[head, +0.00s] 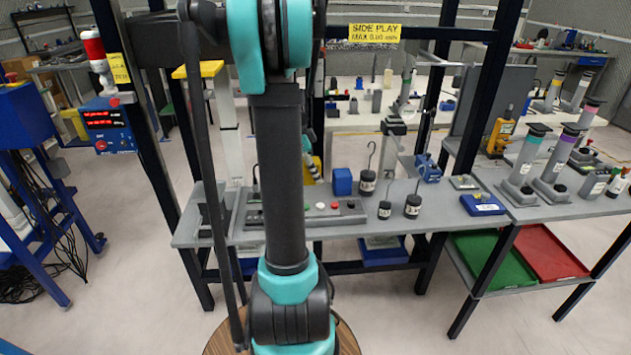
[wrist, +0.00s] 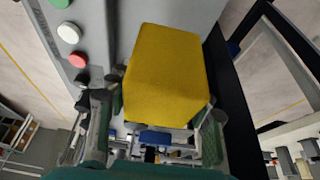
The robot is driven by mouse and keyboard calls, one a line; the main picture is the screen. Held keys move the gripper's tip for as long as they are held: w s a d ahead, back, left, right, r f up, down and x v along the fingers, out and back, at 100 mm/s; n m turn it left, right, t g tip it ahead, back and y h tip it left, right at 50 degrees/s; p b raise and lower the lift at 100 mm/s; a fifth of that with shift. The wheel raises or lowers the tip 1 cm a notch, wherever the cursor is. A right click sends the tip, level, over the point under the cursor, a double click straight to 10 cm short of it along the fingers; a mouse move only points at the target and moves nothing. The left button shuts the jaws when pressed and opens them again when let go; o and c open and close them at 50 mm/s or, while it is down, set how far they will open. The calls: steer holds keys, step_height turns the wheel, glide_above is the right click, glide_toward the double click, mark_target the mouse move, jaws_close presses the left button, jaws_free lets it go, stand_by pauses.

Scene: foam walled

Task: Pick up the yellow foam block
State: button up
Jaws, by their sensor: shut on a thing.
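The yellow foam block (wrist: 165,70) fills the middle of the wrist view. My gripper (wrist: 160,106) is shut on it, with one dark-padded finger against each side of the block. The block is over or on the grey bench top (wrist: 95,45); I cannot tell whether its underside touches. In the head view, my arm hides most of the gripper, and only a small yellow patch shows beside the arm.
A control panel with green, white and red buttons (head: 335,205) lies on the bench (head: 450,195). Dark frame posts (head: 483,100) flank the bench.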

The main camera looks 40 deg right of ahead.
step_height(320, 180, up, 2)
steer(key=shift+r, duration=0.1)
steer(key=s+a, duration=0.9)
steer(key=s, duration=0.6)
steer(key=shift+s+a, duration=0.15)
steer(key=shift+a, duration=0.05)
